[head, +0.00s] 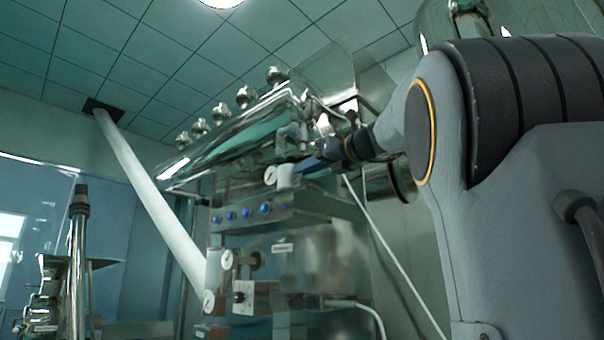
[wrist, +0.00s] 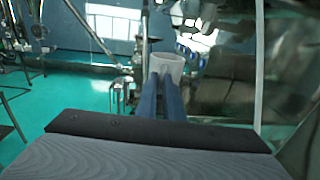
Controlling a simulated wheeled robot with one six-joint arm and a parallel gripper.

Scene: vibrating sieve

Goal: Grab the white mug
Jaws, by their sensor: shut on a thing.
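The white mug (wrist: 166,64) is at the tips of my gripper (wrist: 163,85) in the wrist view, with its open rim showing upward. The two blue fingers are close together and shut on it, and they cover its near lower part. In the head view the mug (head: 287,178) is a small pale shape at the end of my gripper (head: 303,168), in front of the steel machine. Its handle cannot be made out. Whether anything supports it from below is unclear.
The steel machine (head: 290,262) with gauges and blue knobs stands close behind and below the mug in the head view. A thick white pipe (head: 150,185) slants up to the ceiling at left. Open teal floor (wrist: 75,95) shows at left in the wrist view.

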